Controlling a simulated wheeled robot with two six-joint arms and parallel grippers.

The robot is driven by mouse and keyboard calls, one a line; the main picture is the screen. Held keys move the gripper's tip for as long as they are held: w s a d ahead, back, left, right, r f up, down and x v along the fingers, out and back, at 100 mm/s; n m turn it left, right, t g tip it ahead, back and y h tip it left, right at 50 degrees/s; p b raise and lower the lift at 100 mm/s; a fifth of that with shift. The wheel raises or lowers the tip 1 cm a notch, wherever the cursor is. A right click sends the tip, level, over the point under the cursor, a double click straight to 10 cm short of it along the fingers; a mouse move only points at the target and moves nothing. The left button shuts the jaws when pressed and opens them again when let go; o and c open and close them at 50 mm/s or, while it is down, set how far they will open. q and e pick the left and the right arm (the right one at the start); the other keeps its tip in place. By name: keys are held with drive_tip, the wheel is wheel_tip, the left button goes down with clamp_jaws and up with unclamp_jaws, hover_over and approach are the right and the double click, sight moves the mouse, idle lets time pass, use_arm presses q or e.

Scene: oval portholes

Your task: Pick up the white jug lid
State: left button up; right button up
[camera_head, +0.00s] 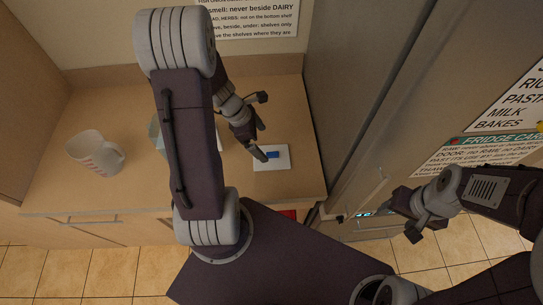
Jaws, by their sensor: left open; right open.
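A flat white square piece with a blue patch on top (281,163) lies on the wooden counter; it may be the white jug lid, but I cannot tell for sure. My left gripper (259,128) is open over the counter, with one finger close to the near left edge of the square piece. I cannot tell whether it touches. My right gripper (392,220) is open and empty in front of the fridge side, away from the counter.
A pale object (155,132) stands mostly hidden behind my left arm. The counter (60,190) has a drawer front below it. A tall grey fridge (375,90) with notices bounds the right side. Another notice (250,18) hangs on the back wall. The tiled floor is at the bottom.

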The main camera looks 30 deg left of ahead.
sight(272, 153)
use_arm(q)
drive_tip(key=x, duration=0.3)
drive_tip(key=shift+w+d+b, duration=0.15)
drive_tip(key=shift+d+b, duration=0.15)
drive_tip(key=shift+b, duration=0.05)
drive_tip(key=shift+w+d+f, duration=0.15)
drive_tip(key=shift+w+f, duration=0.05)
drive_tip(key=shift+f, duration=0.05)
drive_tip(key=f, duration=0.1)
drive_tip(key=f+b, duration=0.1)
drive_tip(key=f, duration=0.2)
drive_tip(key=shift+d+f+b, duration=0.15)
drive_tip(key=shift+d+b, duration=0.2)
drive_tip(key=shift+d, duration=0.05)
drive_tip(key=shift+w+d+f, duration=0.1)
drive_tip(key=shift+d+f, duration=0.05)
drive_tip(key=shift+f, duration=0.1)
drive_tip(key=shift+w+d, duration=0.1)
drive_tip(key=shift+w, duration=0.1)
drive_tip(key=shift+s, duration=0.1)
drive_tip(key=c, duration=1.1)
use_arm(e)
drive_tip(key=f, duration=0.3)
drive_tip(key=shift+w+d, duration=0.2)
drive_tip(key=shift+d, duration=0.05)
